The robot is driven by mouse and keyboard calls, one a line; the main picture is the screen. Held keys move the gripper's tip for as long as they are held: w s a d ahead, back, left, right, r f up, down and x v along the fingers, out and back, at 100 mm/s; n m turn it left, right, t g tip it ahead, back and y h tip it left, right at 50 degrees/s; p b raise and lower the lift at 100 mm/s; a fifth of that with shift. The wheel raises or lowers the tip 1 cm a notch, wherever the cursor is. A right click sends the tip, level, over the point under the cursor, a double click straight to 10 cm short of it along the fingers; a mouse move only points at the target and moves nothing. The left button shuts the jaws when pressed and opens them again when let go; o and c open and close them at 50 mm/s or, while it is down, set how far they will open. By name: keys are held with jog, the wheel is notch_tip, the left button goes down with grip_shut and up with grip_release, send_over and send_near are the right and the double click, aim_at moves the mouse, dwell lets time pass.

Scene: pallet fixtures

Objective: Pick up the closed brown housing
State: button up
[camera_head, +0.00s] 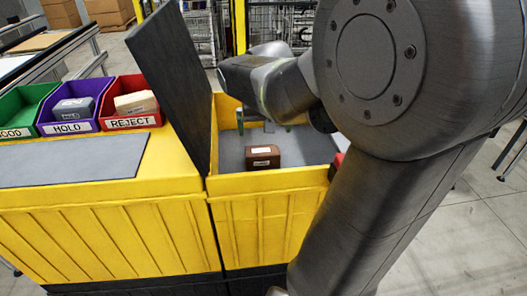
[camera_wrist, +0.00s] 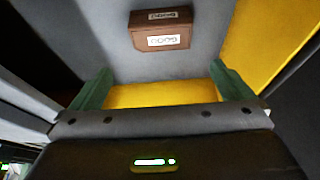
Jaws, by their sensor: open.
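The closed brown housing (camera_head: 262,163) with a white label sits on the grey floor inside the yellow open container, near its front wall. In the wrist view the brown housing (camera_wrist: 161,27) is at the top centre, ahead of my gripper (camera_wrist: 162,88). The green fingers are wide apart with nothing between them, and the housing is beyond the fingertips. In the head view my gripper is mostly hidden behind my arm; a bit of green finger shows behind the housing.
The yellow container (camera_head: 270,184) has walls around the housing, and a dark upright lid panel (camera_head: 170,75) stands at its left. Green, purple (camera_head: 50,128) and red (camera_head: 106,115) bins stand further left; the purple and red ones hold items. A grey mat (camera_head: 75,160) lies before them.

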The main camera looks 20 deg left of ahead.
aim_at(262, 151)
jog(key=x, duration=1.3)
jog(key=shift+s, duration=0.25)
jog(key=c, duration=0.8)
